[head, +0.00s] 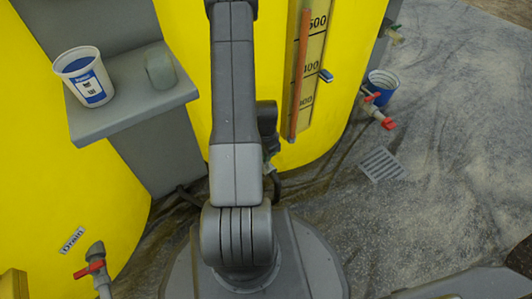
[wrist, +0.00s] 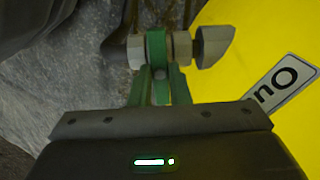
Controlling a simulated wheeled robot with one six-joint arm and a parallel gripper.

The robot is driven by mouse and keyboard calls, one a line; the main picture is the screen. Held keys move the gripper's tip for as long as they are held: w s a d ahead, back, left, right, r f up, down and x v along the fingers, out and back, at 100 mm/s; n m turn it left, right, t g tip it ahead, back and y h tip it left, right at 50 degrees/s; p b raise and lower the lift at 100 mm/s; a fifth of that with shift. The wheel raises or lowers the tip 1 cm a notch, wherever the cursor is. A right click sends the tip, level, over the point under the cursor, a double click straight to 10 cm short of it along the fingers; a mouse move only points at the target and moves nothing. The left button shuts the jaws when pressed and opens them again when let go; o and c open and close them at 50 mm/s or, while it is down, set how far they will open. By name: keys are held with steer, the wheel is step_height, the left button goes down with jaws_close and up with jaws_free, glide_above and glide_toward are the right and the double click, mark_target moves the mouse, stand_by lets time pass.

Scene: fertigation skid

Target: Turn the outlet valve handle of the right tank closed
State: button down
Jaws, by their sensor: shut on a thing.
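In the wrist view the valve's green handle (wrist: 156,48) sits among grey fittings (wrist: 182,48) on a short pipe beside the yellow tank wall. A label with part of a word, upside down, is on the tank next to it. My gripper (wrist: 160,84) is shut on the green handle, which looks set across the pipe. The fingertips partly hide it. The right tank (head: 348,90) is yellow with a level scale (head: 312,60).
A red-handled valve (head: 380,116) is low on the right tank, by a blue bucket (head: 382,84). A floor grate (head: 382,164) lies in front. At left are a grey shelf with a cup (head: 84,78), and another red-handled valve (head: 92,269) under a Drain label. The right floor is mostly clear.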

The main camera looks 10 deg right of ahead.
stand_by(0.4)
steer(key=c, duration=1.4)
jaws_free()
steer(key=shift+o, duration=0.2)
step_height(320, 180, up, 14)
steer(key=p, duration=0.5)
steer(key=shift+f, duration=0.15)
step_height(320, 180, down, 14)
steer(key=b, duration=0.5)
steer(key=shift+r, duration=0.3)
